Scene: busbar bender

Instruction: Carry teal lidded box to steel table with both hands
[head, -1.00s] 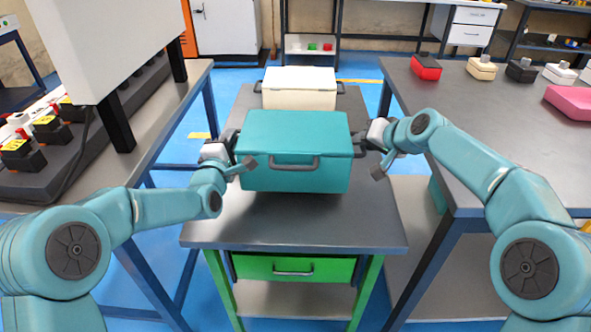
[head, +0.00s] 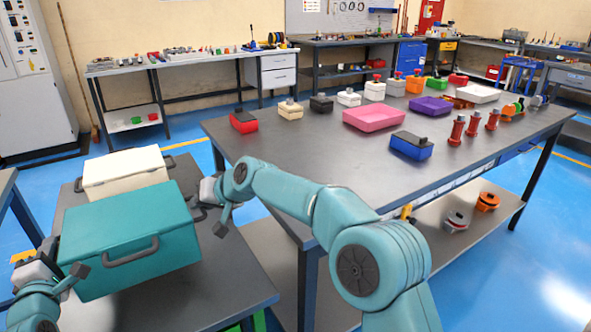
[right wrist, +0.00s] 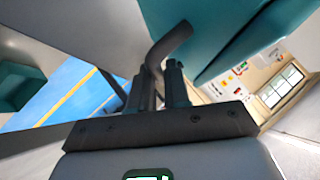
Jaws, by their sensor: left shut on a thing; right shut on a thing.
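The teal lidded box (head: 128,225) is at the lower left of the head view, over a dark-topped cart (head: 225,290). A dark shadow lies below it; I cannot tell whether its base touches the top. My left gripper (head: 62,262) is shut on the box at its left side, with the contact partly hidden. My right gripper (head: 212,205) is shut on the side handle at the right; the right wrist view shows its fingers (right wrist: 160,88) around the bent dark handle (right wrist: 167,45). A large grey-topped table (head: 310,150) stands to the right; I cannot tell whether it is the steel table.
A cream box (head: 122,172) sits just behind the teal box. The large table holds a red box (head: 243,122), a pink tray (head: 373,117), a blue box (head: 411,145) and red posts (head: 457,130). Its near left part is bare. Another bench (head: 200,62) stands along the back wall.

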